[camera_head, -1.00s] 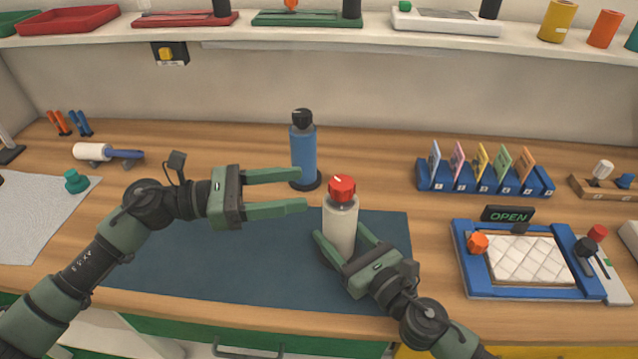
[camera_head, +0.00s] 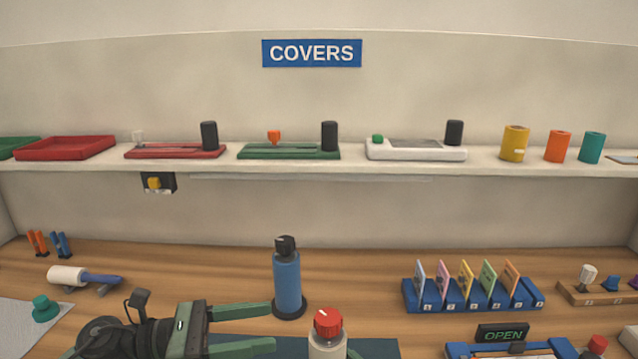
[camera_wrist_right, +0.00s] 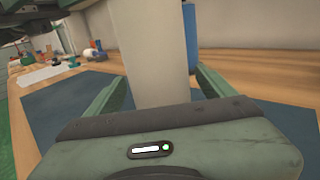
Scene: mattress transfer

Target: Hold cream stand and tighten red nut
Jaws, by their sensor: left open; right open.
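The cream stand (camera_head: 327,350) shows only its top at the bottom edge of the head view, with the red nut (camera_head: 328,321) on top of it. In the right wrist view the cream stand (camera_wrist_right: 150,50) rises upright between the fingers of my right gripper (camera_wrist_right: 162,92), which is open around it. The nut is out of that view. My left gripper (camera_head: 274,328) is open and empty, its two green fingers pointing right, just left of the red nut and apart from it.
A blue bottle (camera_head: 287,280) with a black cap stands behind the left gripper. A blue card rack (camera_head: 470,298) and an OPEN sign (camera_head: 502,333) are at right. A shelf (camera_head: 300,163) under a COVERS sign (camera_head: 311,53) holds several trays and cylinders.

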